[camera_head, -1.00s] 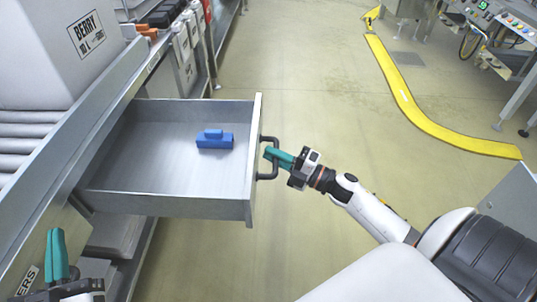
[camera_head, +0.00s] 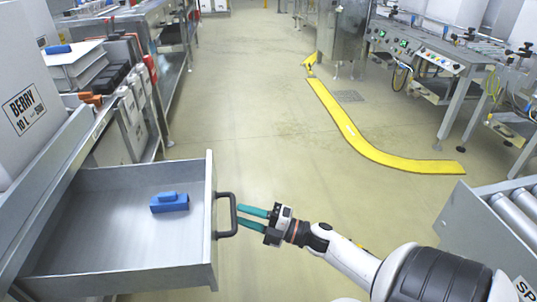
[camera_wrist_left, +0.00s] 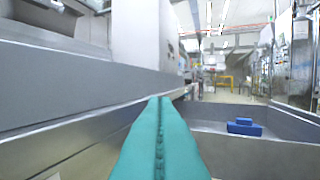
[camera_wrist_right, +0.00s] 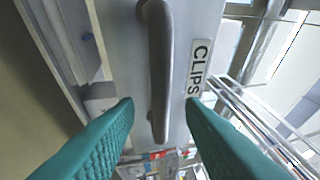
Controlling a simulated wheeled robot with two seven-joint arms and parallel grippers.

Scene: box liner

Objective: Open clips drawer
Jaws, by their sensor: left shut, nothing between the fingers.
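The clips drawer (camera_head: 110,270) stands pulled out from the bench, with a blue clip-like object (camera_head: 170,202) lying inside. Its dark handle (camera_head: 228,214) is on the front panel, and the handle (camera_wrist_right: 160,70) also shows in the right wrist view beside a CLIPS label (camera_wrist_right: 198,68). My right gripper (camera_head: 247,217) is open, its teal fingers apart, with the tips close to the handle on either side. Whether they touch it I cannot tell. My left gripper (camera_wrist_left: 160,105) is shut and empty, beside a grey metal rail; the blue object (camera_wrist_left: 244,127) shows beyond it.
A white box marked BERRY (camera_head: 25,110) stands on the left bench. Bins (camera_head: 130,108) line that bench beyond the drawer. A yellow floor strip (camera_head: 350,130) curves across the open floor. A roller conveyor (camera_head: 510,215) stands at the right.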

